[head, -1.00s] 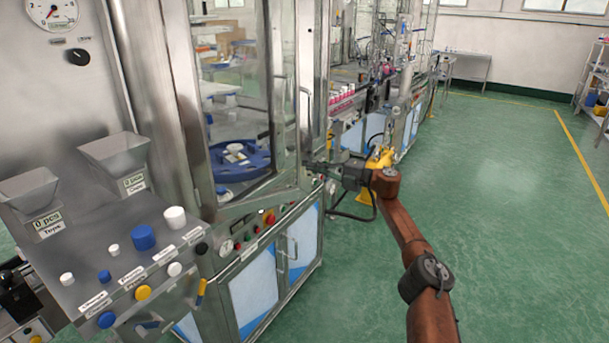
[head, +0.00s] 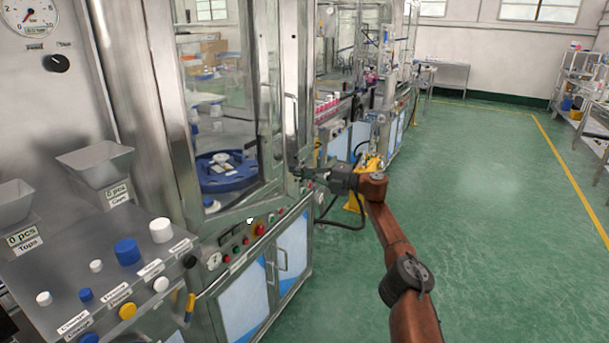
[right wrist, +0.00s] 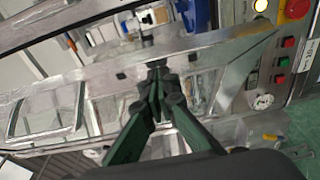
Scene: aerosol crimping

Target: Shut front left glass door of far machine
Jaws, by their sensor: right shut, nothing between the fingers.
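A metal-framed glass door (head: 222,110) stands on the front of the glass-walled machine, with a blue round turntable (head: 224,171) visible behind it. A vertical bar handle (head: 291,122) is near the door's right side. I cannot tell for sure whether the door is fully closed. My right gripper (head: 298,172) is shut and empty, with its tips at the lower right of the door, close to the frame. In the right wrist view its dark fingertips (right wrist: 158,76) meet in front of the metal frame bar (right wrist: 210,55); contact is unclear. My left gripper is not in view.
A control panel with a red button (head: 259,229) lies below the door. A sloped console with hoppers (head: 95,160) and coloured knobs stands at the near left. A yellow object (head: 356,196) is on the floor behind my gripper. Green floor (head: 480,220) is free on the right.

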